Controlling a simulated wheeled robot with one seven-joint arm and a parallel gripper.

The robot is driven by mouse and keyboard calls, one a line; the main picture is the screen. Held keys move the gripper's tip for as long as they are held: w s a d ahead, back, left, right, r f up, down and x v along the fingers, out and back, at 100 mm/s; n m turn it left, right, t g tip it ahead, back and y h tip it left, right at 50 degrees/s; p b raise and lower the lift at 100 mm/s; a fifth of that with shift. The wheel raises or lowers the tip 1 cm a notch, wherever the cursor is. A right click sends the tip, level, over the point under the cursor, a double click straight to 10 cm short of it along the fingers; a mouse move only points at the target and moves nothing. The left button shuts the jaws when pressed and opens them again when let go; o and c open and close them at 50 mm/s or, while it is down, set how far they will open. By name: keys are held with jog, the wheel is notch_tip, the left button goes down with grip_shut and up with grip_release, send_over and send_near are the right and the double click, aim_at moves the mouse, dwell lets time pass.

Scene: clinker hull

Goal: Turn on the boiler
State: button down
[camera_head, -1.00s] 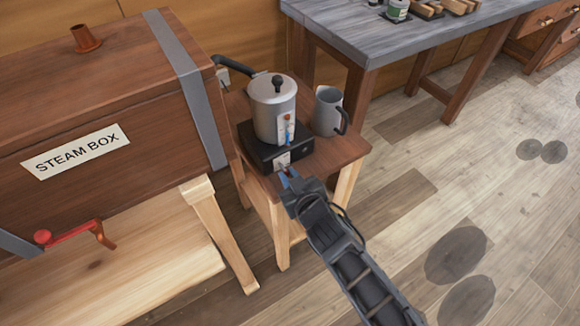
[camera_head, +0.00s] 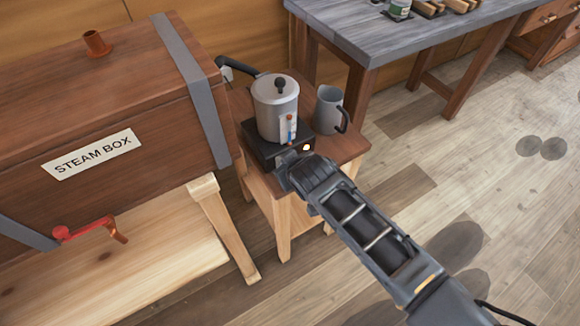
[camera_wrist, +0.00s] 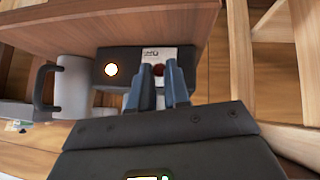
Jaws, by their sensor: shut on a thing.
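The boiler (camera_head: 274,108) is a grey metal pot with a black lid knob, standing upright on a black base (camera_head: 256,147) on a small wooden table. A round lamp (camera_head: 306,147) on the base's front glows; it also shows bright in the wrist view (camera_wrist: 111,69). A pale plate with small lettering (camera_wrist: 153,52) and a dark red knob (camera_wrist: 158,70) are on the base beside the lamp. My gripper (camera_wrist: 159,75) is at that plate with its blue fingers shut around the knob. In the head view my gripper (camera_head: 284,166) hides the plate and knob.
A grey mug (camera_head: 328,108) stands right of the boiler on the small table (camera_head: 345,150). A grey-topped workbench (camera_head: 400,35) stands behind.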

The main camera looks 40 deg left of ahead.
dwell(0.3)
jog(key=c, duration=1.1)
grip_release()
jog(key=v, duration=0.7)
jog(key=shift+d+r, duration=0.2)
jog(key=shift+r, duration=0.1)
jog(key=shift+s, duration=0.1)
